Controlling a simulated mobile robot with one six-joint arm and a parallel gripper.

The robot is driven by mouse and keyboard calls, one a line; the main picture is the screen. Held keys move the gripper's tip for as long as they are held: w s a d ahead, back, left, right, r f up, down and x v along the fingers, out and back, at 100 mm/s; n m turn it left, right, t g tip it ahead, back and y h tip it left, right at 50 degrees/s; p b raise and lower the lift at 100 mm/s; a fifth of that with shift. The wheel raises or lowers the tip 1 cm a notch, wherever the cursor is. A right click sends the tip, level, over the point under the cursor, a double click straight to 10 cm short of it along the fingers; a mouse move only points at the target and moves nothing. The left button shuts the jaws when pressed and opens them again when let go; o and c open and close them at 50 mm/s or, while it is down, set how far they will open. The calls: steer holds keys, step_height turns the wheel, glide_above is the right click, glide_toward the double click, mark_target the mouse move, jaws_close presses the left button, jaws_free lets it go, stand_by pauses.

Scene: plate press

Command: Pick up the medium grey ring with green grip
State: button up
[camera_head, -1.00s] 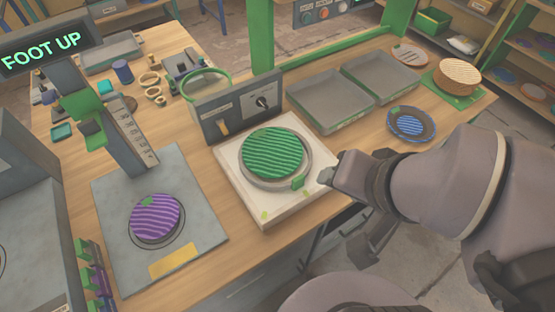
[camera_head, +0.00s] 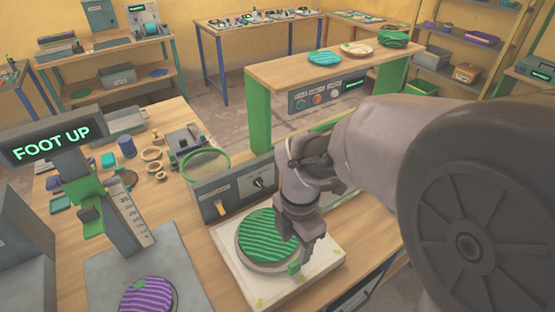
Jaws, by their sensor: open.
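The grey ring (camera_head: 244,261) lies around a green striped disc (camera_head: 258,238) on the white-topped unit (camera_head: 268,293). Its green grip (camera_head: 294,268) sticks out at the front right of the ring. My gripper (camera_head: 297,252) is open and points down just above and behind the green grip. Its fingers and wrist cover the right part of the ring and disc. I cannot tell whether a finger touches the grip.
A grey control box (camera_head: 233,190) with a knob stands directly behind the ring. A press with a "FOOT UP" display (camera_head: 50,145) stands at left, a purple striped disc (camera_head: 147,294) at its base. My arm hides the trays at right.

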mark_target(293, 263)
step_height(293, 263, down, 6)
steer(key=shift+f+b, duration=0.1)
steer(key=shift+b, duration=0.95)
steer(key=f+b, duration=0.2)
steer(key=f, duration=0.1)
steer(key=f+b, duration=0.1)
steer(key=shift+w+f, duration=0.35)
steer(key=shift+r, duration=0.15)
jaws_close()
